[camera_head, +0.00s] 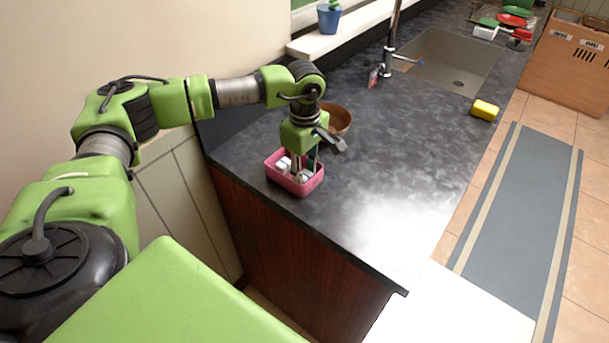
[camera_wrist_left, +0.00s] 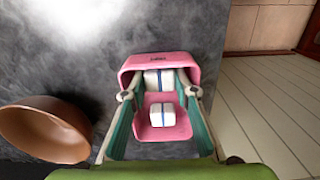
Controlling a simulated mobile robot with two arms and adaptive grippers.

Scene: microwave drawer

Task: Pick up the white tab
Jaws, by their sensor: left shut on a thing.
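A small pink bin (camera_head: 314,184) stands on the dark counter near its left edge, with white tabs (camera_head: 283,164) inside. In the left wrist view the bin (camera_wrist_left: 186,61) holds two white tabs with blue stripes. The fingertips of my left gripper (camera_wrist_left: 158,78) are on both sides of the farther white tab (camera_wrist_left: 151,79), shut on it inside the bin. The nearer white tab (camera_wrist_left: 162,115) lies on the bin floor between the fingers, apart from them. In the head view my left gripper (camera_head: 297,172) points down into the bin. My right gripper is not in view.
A brown bowl (camera_head: 338,119) stands just behind the gripper; it is close beside the left finger in the wrist view (camera_wrist_left: 40,131). A faucet (camera_head: 389,49) and sink (camera_head: 448,57) lie farther back, with a yellow sponge (camera_head: 484,110) at the counter's right edge. The counter's middle is clear.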

